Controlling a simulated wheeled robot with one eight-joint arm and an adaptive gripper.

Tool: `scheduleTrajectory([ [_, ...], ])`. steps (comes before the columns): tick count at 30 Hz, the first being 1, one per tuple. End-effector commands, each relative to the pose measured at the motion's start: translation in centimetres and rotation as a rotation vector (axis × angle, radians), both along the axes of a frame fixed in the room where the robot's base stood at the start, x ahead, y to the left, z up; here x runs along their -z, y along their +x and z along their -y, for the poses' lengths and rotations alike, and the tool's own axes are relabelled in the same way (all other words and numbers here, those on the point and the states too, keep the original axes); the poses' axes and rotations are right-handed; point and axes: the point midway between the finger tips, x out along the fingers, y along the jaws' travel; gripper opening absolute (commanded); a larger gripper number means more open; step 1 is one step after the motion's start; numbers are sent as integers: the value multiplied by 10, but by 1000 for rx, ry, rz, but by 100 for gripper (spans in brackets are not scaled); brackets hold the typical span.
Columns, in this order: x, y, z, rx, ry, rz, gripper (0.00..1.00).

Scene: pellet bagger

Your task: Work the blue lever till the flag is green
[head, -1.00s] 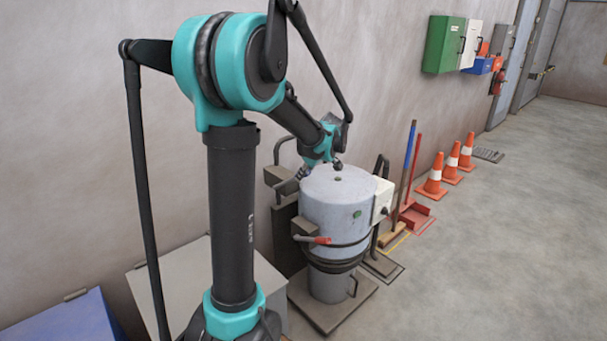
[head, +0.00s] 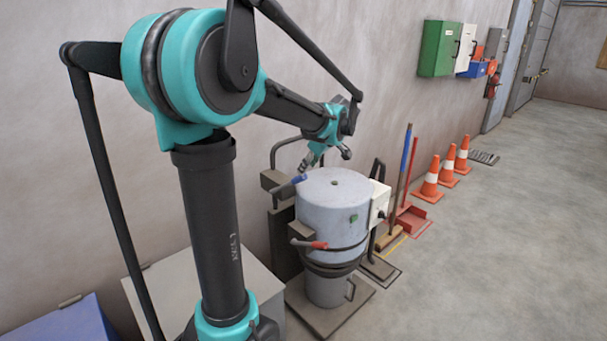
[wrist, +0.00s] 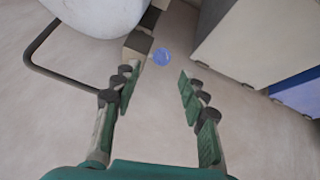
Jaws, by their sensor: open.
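The blue lever (head: 286,188) sticks out from the upper left side of the grey drum (head: 333,205). Its rounded blue end (wrist: 162,57) shows in the wrist view, ahead of and between my fingers, with nothing touching it. My gripper (head: 329,157) is open and empty, above the drum top and up and right of the lever in the head view. In the wrist view my gripper (wrist: 156,76) has its two fingers wide apart. A small green patch (head: 353,218) shows on the drum's front; I cannot tell whether it is the flag.
A red-handled lever (head: 309,244) sits lower on the drum's front. A pale control box (head: 379,203) is on its right side. A bent bar (wrist: 62,82) shows in the wrist view. Brooms and orange cones (head: 431,180) line the wall; the floor at right is clear.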

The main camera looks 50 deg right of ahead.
Motion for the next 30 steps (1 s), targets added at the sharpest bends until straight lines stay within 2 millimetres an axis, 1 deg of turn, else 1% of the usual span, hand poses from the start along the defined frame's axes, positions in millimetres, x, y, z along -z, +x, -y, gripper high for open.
scheduleTrajectory([
  [1, -7, -5, -2, 2, 1, 0, 43],
  [3, -16, -10, -3, 2, 1, 0, 43],
  [9, -29, -19, -5, 0, 0, 1, 43],
  [30, -30, -19, -5, -1, 1, 0, 43],
])
